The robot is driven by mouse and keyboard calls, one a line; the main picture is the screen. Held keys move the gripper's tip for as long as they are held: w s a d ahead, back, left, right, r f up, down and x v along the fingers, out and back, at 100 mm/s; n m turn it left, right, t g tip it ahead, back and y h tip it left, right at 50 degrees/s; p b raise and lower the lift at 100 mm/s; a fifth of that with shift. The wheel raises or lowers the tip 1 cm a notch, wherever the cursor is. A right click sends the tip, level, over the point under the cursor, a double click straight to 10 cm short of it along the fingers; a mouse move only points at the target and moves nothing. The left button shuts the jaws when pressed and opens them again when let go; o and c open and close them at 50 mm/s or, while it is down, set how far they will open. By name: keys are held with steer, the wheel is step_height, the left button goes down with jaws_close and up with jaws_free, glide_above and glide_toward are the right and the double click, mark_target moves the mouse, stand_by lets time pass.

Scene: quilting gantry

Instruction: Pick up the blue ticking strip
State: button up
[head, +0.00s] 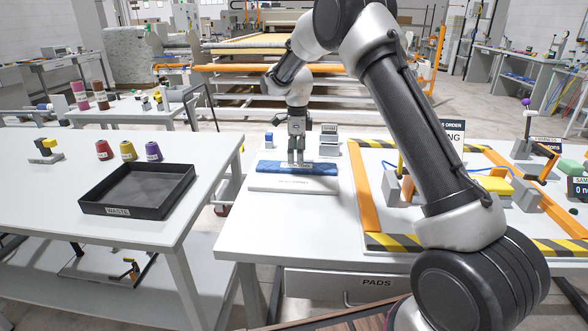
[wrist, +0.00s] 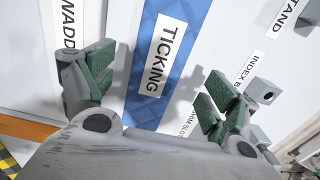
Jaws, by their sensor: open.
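In the wrist view, the strip (wrist: 182,30) shows as a blue, crosshatched band with a white label reading TICKING. My gripper (head: 296,161) points down over the middle of the strip. In the wrist view, my gripper's (wrist: 160,70) green-padded fingers are spread apart, one on each side of the strip, with nothing between them but the strip below. I cannot tell whether the fingertips touch the board.
A small blue block (head: 269,139) and a grey slotted block (head: 329,139) stand behind the board. An orange frame with striped edges (head: 385,241) lies right of it. A black waste tray (head: 135,207) sits on the left table. The table front before the board is clear.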

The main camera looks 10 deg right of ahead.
mark_target(296, 165)
step_height(296, 165, down, 4)
steer(key=shift+a+r, duration=0.1)
steer(key=shift+r, duration=0.05)
steer(key=c, duration=1.1)
step_height(296, 165, up, 10)
